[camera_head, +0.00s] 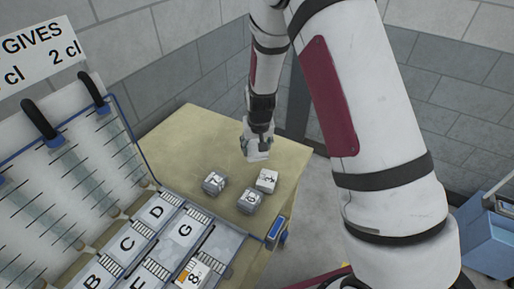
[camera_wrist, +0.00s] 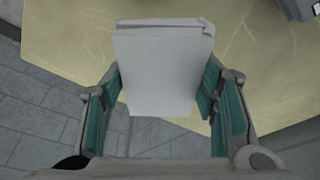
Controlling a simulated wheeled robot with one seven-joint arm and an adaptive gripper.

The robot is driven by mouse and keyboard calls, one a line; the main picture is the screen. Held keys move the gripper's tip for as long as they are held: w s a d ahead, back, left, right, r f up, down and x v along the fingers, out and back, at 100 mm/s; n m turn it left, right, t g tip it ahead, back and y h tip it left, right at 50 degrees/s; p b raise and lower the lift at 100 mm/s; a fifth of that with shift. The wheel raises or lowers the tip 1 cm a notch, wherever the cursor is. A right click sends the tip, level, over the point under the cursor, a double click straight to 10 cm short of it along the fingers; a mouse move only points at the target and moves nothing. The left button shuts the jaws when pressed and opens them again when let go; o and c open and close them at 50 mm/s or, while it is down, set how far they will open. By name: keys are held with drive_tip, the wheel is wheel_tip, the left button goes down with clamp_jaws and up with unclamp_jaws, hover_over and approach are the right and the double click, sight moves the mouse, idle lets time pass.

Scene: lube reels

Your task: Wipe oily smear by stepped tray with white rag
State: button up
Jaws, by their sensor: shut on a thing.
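My gripper (camera_head: 257,141) is over the far right part of the yellowish table (camera_head: 180,132). It is shut on the white rag (camera_head: 257,155), a folded, block-like pad. In the wrist view the rag (camera_wrist: 163,70) fills the space between the two green-lined fingers, with the tabletop (camera_wrist: 75,35) behind it. I cannot tell whether the rag touches the table. The stepped tray (camera_head: 212,243), with lettered compartments, stands at the front of the table, left of and nearer than the rag. I cannot make out a distinct oily smear; the rag and gripper hide part of the table.
Three grey-white numbered blocks (camera_head: 249,201) stand on the table between the tray and my gripper. One block (camera_head: 267,181) is close to the rag. A sloped rack with black handles (camera_head: 38,120) stands at left. A blue bin (camera_head: 490,240) is at far right. The table's far left is clear.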

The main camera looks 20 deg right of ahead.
drive_tip(key=shift+r, duration=0.1)
drive_tip(key=shift+r+p, duration=0.45)
drive_tip(key=shift+r, duration=0.95)
